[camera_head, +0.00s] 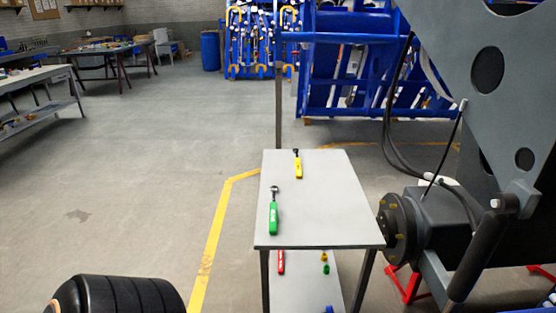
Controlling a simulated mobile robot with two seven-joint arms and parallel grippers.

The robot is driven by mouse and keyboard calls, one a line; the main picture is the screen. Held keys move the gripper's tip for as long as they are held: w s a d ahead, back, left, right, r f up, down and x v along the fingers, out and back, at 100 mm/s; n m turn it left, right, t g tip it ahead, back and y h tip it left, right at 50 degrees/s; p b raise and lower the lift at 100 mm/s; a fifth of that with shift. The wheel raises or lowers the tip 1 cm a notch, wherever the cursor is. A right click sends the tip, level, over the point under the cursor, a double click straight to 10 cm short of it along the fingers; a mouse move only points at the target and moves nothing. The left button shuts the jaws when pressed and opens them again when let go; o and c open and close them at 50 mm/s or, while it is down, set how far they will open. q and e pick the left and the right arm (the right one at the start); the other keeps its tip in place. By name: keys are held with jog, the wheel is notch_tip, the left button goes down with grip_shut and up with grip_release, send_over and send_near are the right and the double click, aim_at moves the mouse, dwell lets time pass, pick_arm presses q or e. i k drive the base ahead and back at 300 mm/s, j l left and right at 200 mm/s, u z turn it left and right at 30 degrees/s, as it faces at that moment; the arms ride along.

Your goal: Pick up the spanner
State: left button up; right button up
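A grey table (325,210) stands in front of me, right of centre. Two hand tools lie on its top. A green-handled tool (273,217) with a grey metal head lies near the left edge, its head pointing away from me. A smaller yellow-handled tool (298,169) with a dark head lies further back. Both look like spanners or ratchets; I cannot tell which one the task names. Neither of my grippers is in view, and nothing touches the tools.
A lower shelf (305,290) holds a red item (281,262) and small yellow-green parts (325,262). Grey machinery with a dark hub (396,228) stands close at the table's right. The floor left of the table is clear.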

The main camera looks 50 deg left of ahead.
aim_at(297, 161)
jog(key=u, duration=1.6)
jog(key=i+j+u, duration=0.25)
jog(key=j+u, duration=0.15)
jog(key=i+j+u, duration=0.3)
jog(key=j+u, duration=0.15)
jog(key=i+j+u, duration=0.3)
jog(key=i, duration=0.15)
jog(key=i+j+u, duration=0.3)
jog(key=i, duration=0.2)
jog(key=i+l+z, duration=0.1)
jog(key=i+z, duration=0.45)
jog(key=z, duration=0.25)
jog(key=i+j+z, duration=0.1)
jog(key=i+z, duration=0.3)
jog(key=k, duration=0.1)
